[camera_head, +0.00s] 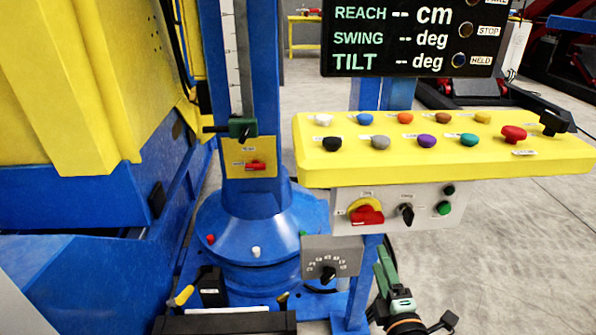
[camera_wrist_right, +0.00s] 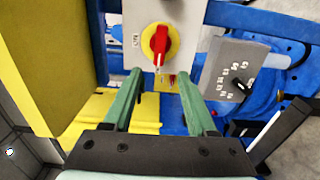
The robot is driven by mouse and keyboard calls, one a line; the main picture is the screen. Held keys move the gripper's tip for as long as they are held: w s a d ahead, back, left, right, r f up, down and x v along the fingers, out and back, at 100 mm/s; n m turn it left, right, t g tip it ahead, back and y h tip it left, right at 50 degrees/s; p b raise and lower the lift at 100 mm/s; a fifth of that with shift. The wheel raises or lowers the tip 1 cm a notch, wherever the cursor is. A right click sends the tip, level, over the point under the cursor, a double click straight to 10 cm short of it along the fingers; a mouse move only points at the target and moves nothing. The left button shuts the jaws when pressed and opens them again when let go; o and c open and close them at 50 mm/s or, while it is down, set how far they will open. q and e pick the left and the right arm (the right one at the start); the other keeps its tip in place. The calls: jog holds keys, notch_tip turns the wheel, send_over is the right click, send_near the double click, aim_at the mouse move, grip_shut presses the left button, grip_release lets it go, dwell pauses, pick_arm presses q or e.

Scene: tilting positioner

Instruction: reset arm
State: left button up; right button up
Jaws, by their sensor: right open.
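A yellow console (camera_head: 320,165) carries two rows of coloured knobs, among them a large red one (camera_head: 513,133) at the right. Under it a grey box (camera_head: 425,195) bears a red-and-yellow rotary switch (camera_head: 366,211) and a black selector. The rotary switch also shows in the right wrist view (camera_wrist_right: 160,45), ahead of the fingertips. My right gripper (camera_head: 383,258) is below the box, its green fingers pointing up. In the right wrist view its fingers (camera_wrist_right: 160,85) are apart with nothing held between them. My left gripper is not in view.
A display (camera_head: 405,40) reads REACH, SWING and TILT with dashes. A blue column (camera_head: 265,190) with a scale and a dark green clamp (camera_head: 238,127) stands left of the console. A grey dial box (camera_head: 330,262) is close left of my right gripper. Open floor lies right.

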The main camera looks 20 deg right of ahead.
jog(key=s+a+f+m+g+y, duration=0.4)
jog(key=s+a+f+m, duration=0.25)
jog(key=a+f, duration=0.2)
jog(key=s+a+f+m+g+y, duration=0.3)
jog(key=s+a+f+m+g, duration=0.25)
jog(key=s+a+f, duration=0.35)
pick_arm(q)
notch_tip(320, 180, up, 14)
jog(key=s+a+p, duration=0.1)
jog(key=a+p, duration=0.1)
jog(key=p, duration=1.6)
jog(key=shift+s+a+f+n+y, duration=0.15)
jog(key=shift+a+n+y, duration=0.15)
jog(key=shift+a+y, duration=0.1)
pick_arm(e)
jog(key=d+r+m+t, duration=0.1)
jog(key=d+r, duration=0.2)
jog(key=r, duration=0.9)
jog(key=shift+w+d+r+h, duration=0.2)
jog(key=shift+d+r+h, duration=0.1)
jog(key=shift+d+r, duration=0.1)
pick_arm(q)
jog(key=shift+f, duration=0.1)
